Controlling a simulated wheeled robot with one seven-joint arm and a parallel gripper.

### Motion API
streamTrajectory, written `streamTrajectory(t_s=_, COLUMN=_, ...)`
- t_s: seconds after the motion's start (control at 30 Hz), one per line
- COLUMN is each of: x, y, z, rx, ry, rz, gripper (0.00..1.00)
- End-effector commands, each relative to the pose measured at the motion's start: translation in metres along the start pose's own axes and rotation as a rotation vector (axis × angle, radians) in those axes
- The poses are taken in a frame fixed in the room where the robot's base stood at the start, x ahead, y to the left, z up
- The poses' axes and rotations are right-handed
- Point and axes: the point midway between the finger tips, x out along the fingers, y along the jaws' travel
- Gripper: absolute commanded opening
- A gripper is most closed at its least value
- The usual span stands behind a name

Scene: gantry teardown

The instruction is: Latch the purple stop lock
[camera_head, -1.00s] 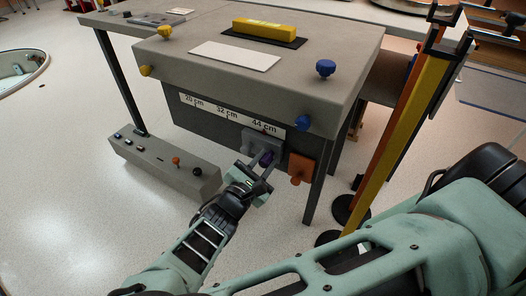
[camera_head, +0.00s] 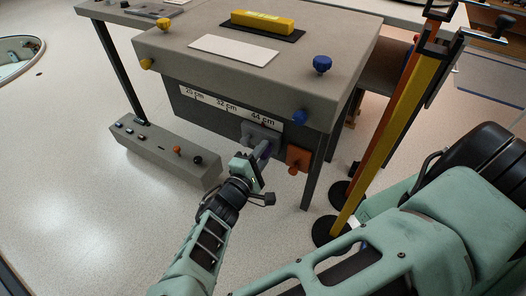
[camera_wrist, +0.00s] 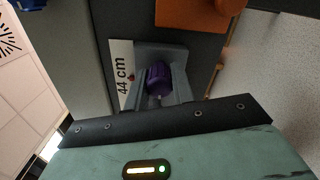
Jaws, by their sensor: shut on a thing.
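The purple stop lock (camera_wrist: 159,79) is a ribbed purple knob on a grey block below the 44 cm mark. In the wrist view my gripper (camera_wrist: 160,88) has one finger on each side of the knob and is shut on it. In the head view my gripper (camera_head: 259,152) reaches the front panel under the 44 cm label (camera_head: 262,119), and the purple knob (camera_head: 266,151) is mostly hidden by the fingers. The grey lock block (camera_head: 262,134) shows behind them.
An orange block with a knob (camera_head: 298,158) sits just right of the lock. Yellow and orange posts (camera_head: 384,130) stand further right. A low grey control box (camera_head: 165,155) is at the left. A yellow bar (camera_head: 262,23) lies on the table top (camera_head: 170,45).

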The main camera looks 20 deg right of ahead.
Motion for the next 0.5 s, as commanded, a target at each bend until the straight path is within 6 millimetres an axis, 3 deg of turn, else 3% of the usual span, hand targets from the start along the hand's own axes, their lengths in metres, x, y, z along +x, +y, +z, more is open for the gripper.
streamTrajectory(t_s=0.5, x=-0.0015, y=-0.0018, z=0.0, rx=0.062, ry=0.001, rz=-0.003, gripper=0.02)
